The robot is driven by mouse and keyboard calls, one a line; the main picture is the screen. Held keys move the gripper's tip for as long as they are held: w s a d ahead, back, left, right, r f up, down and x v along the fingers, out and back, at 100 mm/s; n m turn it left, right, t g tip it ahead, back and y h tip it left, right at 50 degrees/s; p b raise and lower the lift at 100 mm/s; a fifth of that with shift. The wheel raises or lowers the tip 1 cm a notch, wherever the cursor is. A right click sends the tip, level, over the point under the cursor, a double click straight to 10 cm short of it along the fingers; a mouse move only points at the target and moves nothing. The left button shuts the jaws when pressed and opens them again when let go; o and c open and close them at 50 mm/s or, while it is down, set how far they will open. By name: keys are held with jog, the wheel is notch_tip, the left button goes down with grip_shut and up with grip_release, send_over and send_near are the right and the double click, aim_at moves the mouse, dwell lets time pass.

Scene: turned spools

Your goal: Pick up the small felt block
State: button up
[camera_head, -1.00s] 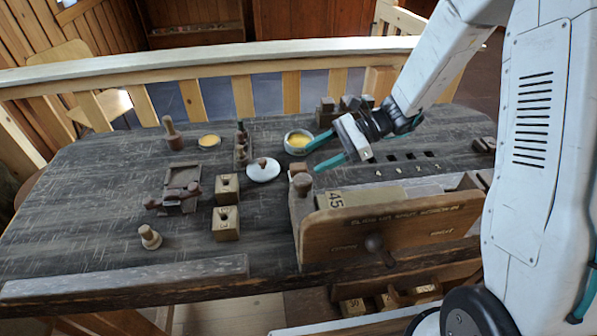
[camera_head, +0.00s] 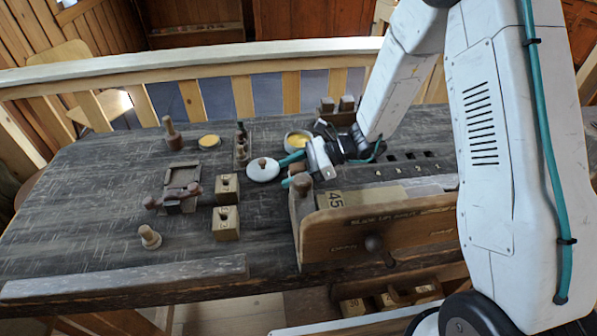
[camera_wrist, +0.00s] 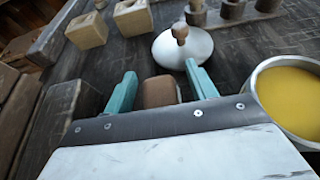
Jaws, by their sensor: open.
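A small brown block with rounded edges (camera_wrist: 158,91), which looks like the felt block, shows between my gripper's teal fingers in the wrist view. Its near part is hidden behind the gripper's dark edge. My gripper (camera_wrist: 160,72) is open, with a gap visible on each side of the block; I cannot tell whether the fingers are down at its height. In the head view my gripper (camera_head: 284,173) is over the table, just behind the drawer box's left corner. There the block is mostly hidden by the fingers.
A white lid with a wooden knob (camera_wrist: 182,48) lies just beyond the fingertips. A bowl of yellow stuff (camera_wrist: 290,95) stands close on the right. The wooden drawer box (camera_head: 385,233) with a round knob is in front. Numbered wooden blocks (camera_head: 226,222) stand to the left.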

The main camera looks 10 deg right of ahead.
aim_at(291, 167)
jog(key=c, duration=1)
jog(key=shift+c, duration=0.2)
jog(key=shift+r, duration=0.15)
jog(key=shift+r, duration=0.55)
notch_tip(291, 167, up, 2)
jog(key=shift+r, duration=0.25)
jog(key=w+d, duration=0.3)
jog(key=d, duration=0.1)
jog(key=w+d, duration=0.3)
jog(key=d, duration=0.1)
jog(key=w+d+r, duration=0.1)
jog(key=w+d, duration=0.2)
jog(key=d, duration=0.2)
jog(key=shift+w+r, duration=0.1)
